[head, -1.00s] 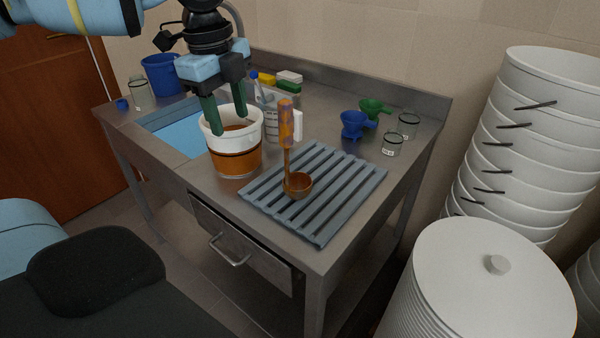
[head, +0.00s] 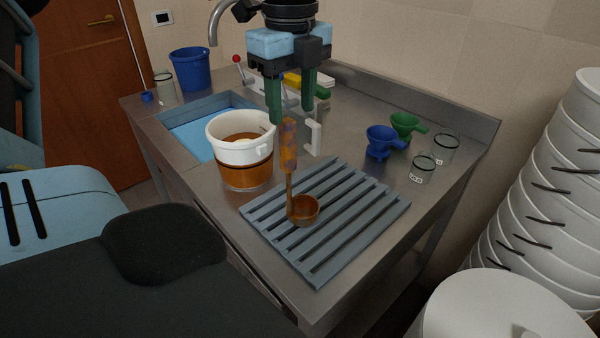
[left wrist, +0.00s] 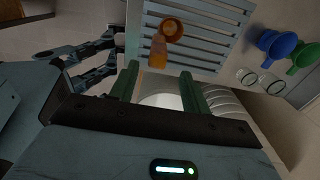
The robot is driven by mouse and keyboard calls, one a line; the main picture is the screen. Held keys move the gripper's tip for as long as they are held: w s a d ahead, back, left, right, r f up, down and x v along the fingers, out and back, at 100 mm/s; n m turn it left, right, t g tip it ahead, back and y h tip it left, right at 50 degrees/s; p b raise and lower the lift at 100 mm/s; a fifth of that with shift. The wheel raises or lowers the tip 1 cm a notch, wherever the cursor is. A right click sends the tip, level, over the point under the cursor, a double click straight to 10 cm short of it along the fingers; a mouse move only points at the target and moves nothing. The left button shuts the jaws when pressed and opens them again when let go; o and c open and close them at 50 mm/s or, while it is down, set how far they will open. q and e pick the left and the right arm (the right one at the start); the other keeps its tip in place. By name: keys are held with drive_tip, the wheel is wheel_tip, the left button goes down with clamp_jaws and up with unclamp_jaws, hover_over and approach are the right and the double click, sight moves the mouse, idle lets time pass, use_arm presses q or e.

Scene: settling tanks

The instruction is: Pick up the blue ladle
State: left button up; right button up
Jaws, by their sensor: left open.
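No plainly blue ladle shows. The only ladle (head: 288,150) is orange-brown, with bluish-purple patches on its handle. It stands nearly upright, its bowl (head: 303,210) over the slatted grey rack (head: 366,215). In the left wrist view the ladle (left wrist: 160,48) lies just beyond the fingertips, its handle end towards them. My left gripper (head: 291,114) points down with its green fingers apart and empty. In the head view the handle's top shows between the fingertips; I cannot tell its exact depth. The fingers also frame it in the left wrist view (left wrist: 159,68).
A white-rimmed bucket (head: 242,165) of orange-brown liquid stands left of the ladle, close to the gripper. A white jug handle (head: 314,137) is just right. Blue (head: 381,141) and green (head: 405,125) funnels and glass jars (head: 423,168) stand right. White buckets (head: 540,190) are stacked beyond the table.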

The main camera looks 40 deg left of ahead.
sight(287, 120)
use_arm(q)
drive_tip(key=shift+w+f, duration=0.1)
drive_tip(key=shift+f, duration=0.55)
drive_tip(key=f, duration=0.2)
drive_tip(key=a+f, duration=0.1)
drive_tip(key=f, duration=0.1)
drive_tip(key=shift+s+p, duration=0.3)
drive_tip(key=shift+d+f, duration=0.1)
drive_tip(key=shift+f, duration=0.3)
use_arm(e)
drive_tip(key=shift+w+r, duration=0.65)
drive_tip(key=shift+w, duration=0.3)
use_arm(q)
drive_tip(key=shift+c, duration=1.1)
clamp_jaws()
use_arm(e)
drive_tip(key=shift+s+f, duration=0.1)
